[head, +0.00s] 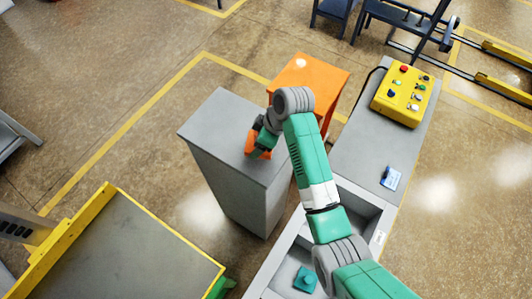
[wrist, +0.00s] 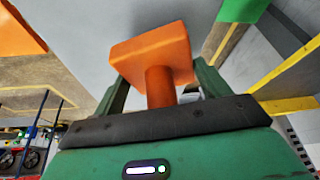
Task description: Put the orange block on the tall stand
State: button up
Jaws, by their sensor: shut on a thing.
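The orange block (head: 253,151) has a flat square body and a round stem, seen clearly in the wrist view (wrist: 150,47). My gripper (head: 261,143) is shut on it, with the fingers either side of the stem in the wrist view (wrist: 162,86). The tall stand, a grey pedestal (head: 215,118) with a flat top, is left of my arm in the head view. The block is over the right part of that top. I cannot tell whether it touches the surface. My arm hides part of the stand's right side.
An orange cabinet (head: 324,72) stands just behind the stand. To the right, a grey bench (head: 365,140) carries a yellow control box (head: 403,96) and a small blue-and-white card (head: 391,178). A teal object (head: 306,279) lies in a grey tray. A yellow-edged platform (head: 130,258) is front left.

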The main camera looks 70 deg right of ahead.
jog(key=w+d, duration=0.1)
jog(key=d, duration=0.1)
jog(key=w+d, duration=0.2)
jog(key=shift+w+d+f, duration=0.1)
jog(key=shift+d, duration=0.15)
jog(key=shift+f+p, duration=0.35)
jog(key=shift+f, duration=1.45)
jog(key=shift+f, duration=0.1)
jog(key=o, duration=2.1)
jog(key=shift+f, duration=0.1)
jog(key=shift+c, duration=0.2)
jog(key=v, duration=1.2)
